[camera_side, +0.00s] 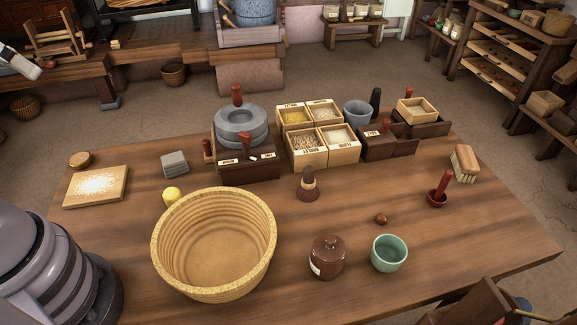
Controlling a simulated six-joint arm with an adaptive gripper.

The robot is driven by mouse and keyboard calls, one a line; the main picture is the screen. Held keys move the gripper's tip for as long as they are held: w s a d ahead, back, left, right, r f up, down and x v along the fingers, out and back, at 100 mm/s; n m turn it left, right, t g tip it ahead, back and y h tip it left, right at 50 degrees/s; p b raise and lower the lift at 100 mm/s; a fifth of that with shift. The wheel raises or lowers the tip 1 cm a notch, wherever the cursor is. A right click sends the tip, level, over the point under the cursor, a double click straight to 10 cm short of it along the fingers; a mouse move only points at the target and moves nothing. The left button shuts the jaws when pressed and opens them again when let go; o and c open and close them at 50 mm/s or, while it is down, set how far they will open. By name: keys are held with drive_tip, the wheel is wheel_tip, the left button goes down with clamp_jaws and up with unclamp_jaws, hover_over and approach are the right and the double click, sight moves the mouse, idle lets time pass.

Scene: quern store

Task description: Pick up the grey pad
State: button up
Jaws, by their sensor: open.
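The grey pad (175,163) is a small, thick, squarish block with layered-looking sides. It lies flat on the wooden table (330,225), left of the stone quern and behind the yellow knob-like piece. Nothing covers it and nothing touches it. I do not see my gripper's fingers in this view. A pale and dark part is cut off at the upper left edge, and I cannot tell what it is.
Near the pad are a quern (240,125), a board with pale meal (97,187), a small round wooden piece (79,159), a yellow piece (172,195) and a large basket (256,270). Grain boxes (308,151), a brown jar (327,258) and a green cup (389,253) stand rightward.

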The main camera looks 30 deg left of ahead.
drive_tip(key=w+a+f+n+g+h, duration=0.35)
drive_tip(key=w+f+n+h, duration=0.65)
drive_tip(key=w+f+n, duration=0.4)
drive_tip(key=w+a+f+n+t, duration=0.2)
drive_tip(key=a+f+n+t, duration=0.5)
drive_tip(key=f, duration=0.4)
drive_tip(key=n+t+y, duration=0.3)
drive_tip(key=n, duration=0.5)
approach(179, 160)
drive_tip(key=a, duration=0.1)
drive_tip(key=s+a, duration=0.1)
drive_tip(key=a, duration=0.1)
drive_tip(key=shift+s+a+r+g, duration=0.25)
drive_tip(key=shift+s+r, duration=0.05)
drive_tip(key=shift+r, duration=0.1)
drive_tip(key=shift+w+f+n, duration=0.15)
drive_tip(key=shift+f+n, duration=0.15)
drive_tip(key=x, duration=1.3)
drive_tip(key=shift+d, duration=0.3)
drive_tip(key=c, duration=1)
